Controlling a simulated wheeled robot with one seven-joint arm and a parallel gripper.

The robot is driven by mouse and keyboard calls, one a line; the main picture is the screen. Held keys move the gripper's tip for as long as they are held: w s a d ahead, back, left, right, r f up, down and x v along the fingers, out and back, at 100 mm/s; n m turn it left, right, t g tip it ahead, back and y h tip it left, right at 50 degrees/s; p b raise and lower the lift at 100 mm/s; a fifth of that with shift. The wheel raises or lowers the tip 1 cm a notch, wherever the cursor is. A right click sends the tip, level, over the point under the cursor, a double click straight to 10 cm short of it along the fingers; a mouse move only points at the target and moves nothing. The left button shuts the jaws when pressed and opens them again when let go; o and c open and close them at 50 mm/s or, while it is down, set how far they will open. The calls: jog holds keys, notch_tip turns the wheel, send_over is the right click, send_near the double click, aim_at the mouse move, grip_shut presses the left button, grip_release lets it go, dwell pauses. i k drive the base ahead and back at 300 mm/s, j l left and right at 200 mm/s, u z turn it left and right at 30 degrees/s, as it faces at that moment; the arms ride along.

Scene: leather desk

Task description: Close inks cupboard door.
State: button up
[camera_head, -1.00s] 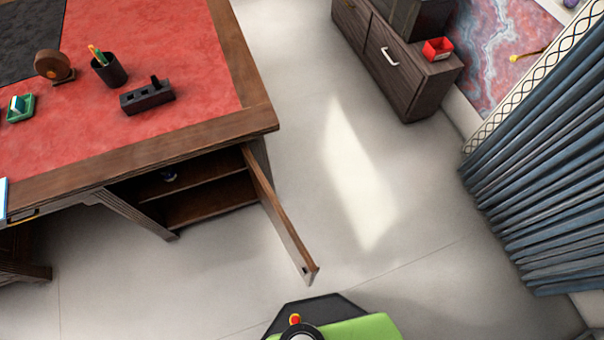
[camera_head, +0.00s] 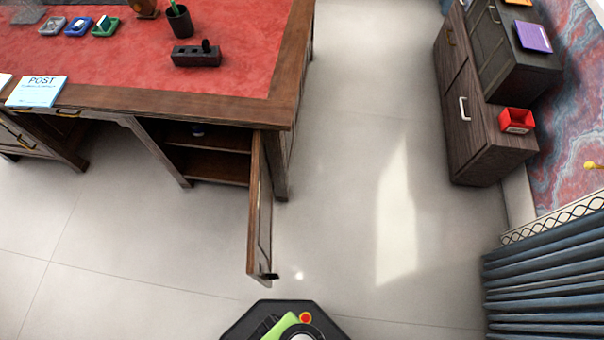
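The inks cupboard door (camera_head: 262,215) stands wide open from the right side of the desk (camera_head: 190,105), sticking out toward me. A small dark handle or catch shows at its free end. The open cupboard (camera_head: 208,162) has a wooden shelf, with a small dark bottle-like item (camera_head: 198,130) on it, partly hidden under the desk top. My gripper is not in view. Only my own base shows at the bottom centre, just short of the door's free end, with a small gap between them.
The floor (camera_head: 345,200) between desk and cabinet is clear, as is the floor left of the door.

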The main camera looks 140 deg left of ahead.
aim_at(259, 245)
jog(key=j+z, duration=0.15)
jog(key=z, duration=0.5)
jog(key=j+z, duration=0.1)
jog(key=z, duration=0.55)
jog(key=j+z, duration=0.15)
jog(key=z, duration=0.55)
jog(key=k+z, duration=0.1)
jog(key=z, duration=0.55)
jog(key=k+j+z, duration=0.1)
jog(key=z, duration=0.55)
jog(key=k+z, duration=0.1)
jog(key=z, duration=1.25)
jog(key=k+l+z, duration=0.1)
jog(key=z, duration=0.55)
jog(key=l+z, duration=0.2)
jog(key=z, duration=0.25)
jog(key=l+z, duration=0.2)
jog(key=z, duration=0.3)
jog(key=k+j+u, duration=0.1)
jog(key=u, duration=0.4)
jog(key=k+j+u, duration=0.15)
jog(key=u, duration=0.3)
jog(key=k+j+u, duration=0.15)
jog(key=u, duration=0.35)
